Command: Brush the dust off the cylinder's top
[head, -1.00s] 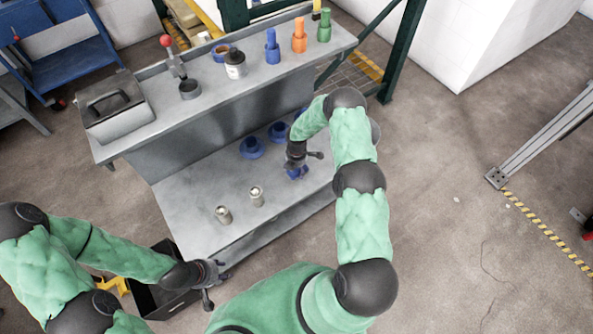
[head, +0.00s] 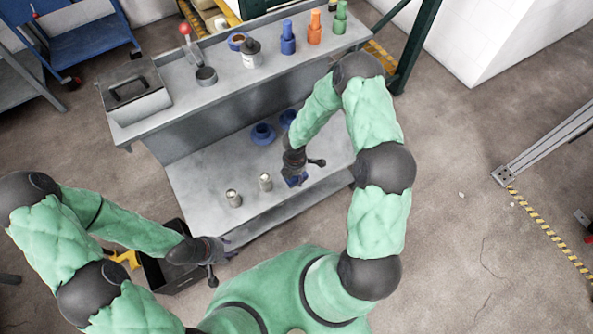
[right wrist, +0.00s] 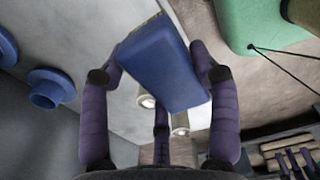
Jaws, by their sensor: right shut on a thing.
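Two small metal cylinders with pale round tops stand upright on the lower bench shelf: a left cylinder (head: 234,198) and a right cylinder (head: 265,181). Both also show, partly covered, in the right wrist view. My right gripper (head: 296,176) is shut on a blue block (right wrist: 162,65), held between its purple fingers.
Blue flanged parts (head: 263,134) sit further back on the shelf (head: 205,178). The upper ledge holds a grey box (head: 136,100), a red-knobbed lever (head: 187,38), a white jar (head: 251,55) and blue, orange and green bottles. A black bin (head: 175,275) stands by my left gripper.

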